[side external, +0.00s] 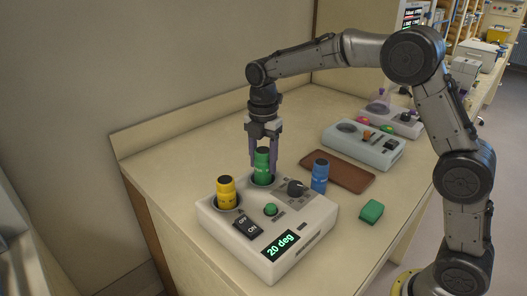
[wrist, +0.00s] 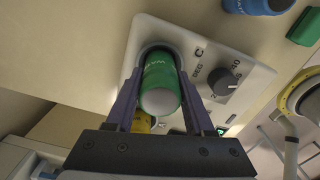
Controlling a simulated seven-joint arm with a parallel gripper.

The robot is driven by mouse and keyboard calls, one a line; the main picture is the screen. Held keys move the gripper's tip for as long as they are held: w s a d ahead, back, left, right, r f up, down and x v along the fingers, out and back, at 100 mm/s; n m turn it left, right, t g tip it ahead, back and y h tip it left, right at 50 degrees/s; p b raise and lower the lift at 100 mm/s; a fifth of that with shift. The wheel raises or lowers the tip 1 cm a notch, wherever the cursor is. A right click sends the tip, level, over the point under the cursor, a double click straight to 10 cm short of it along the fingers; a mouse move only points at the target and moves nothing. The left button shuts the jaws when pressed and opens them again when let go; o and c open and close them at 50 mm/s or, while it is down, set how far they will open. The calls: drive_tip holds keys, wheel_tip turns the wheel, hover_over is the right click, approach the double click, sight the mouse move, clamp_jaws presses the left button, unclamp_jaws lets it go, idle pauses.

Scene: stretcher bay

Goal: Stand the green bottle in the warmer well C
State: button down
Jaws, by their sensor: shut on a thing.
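The green bottle (side external: 262,163) stands upright at the back well of the white warmer (side external: 285,262) in the side view. My gripper (side external: 264,158) is around its upper part from above, shut on it. In the wrist view the green bottle (wrist: 160,88) sits between the two fingers of my gripper (wrist: 158,100), its far end within the dark ring of a well beside the letter C. The bottle's base is hidden, so I cannot tell how deep it sits. A yellow bottle (side external: 226,193) stands in the warmer's front left well.
A green block (side external: 371,211) and a brown tray (side external: 337,171) lie to the right. Two more devices, one grey (side external: 362,150), stand behind. The warmer's knob (side external: 296,188) is close to the bottle.

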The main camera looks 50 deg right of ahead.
drive_tip(key=shift+f, duration=0.45)
drive_tip(key=shift+f, duration=0.65)
idle(1.1)
drive_tip(key=c, duration=0.5)
unclamp_jaws()
drive_tip(key=shift+c, duration=0.2)
drive_tip(key=shift+r, duration=5.5)
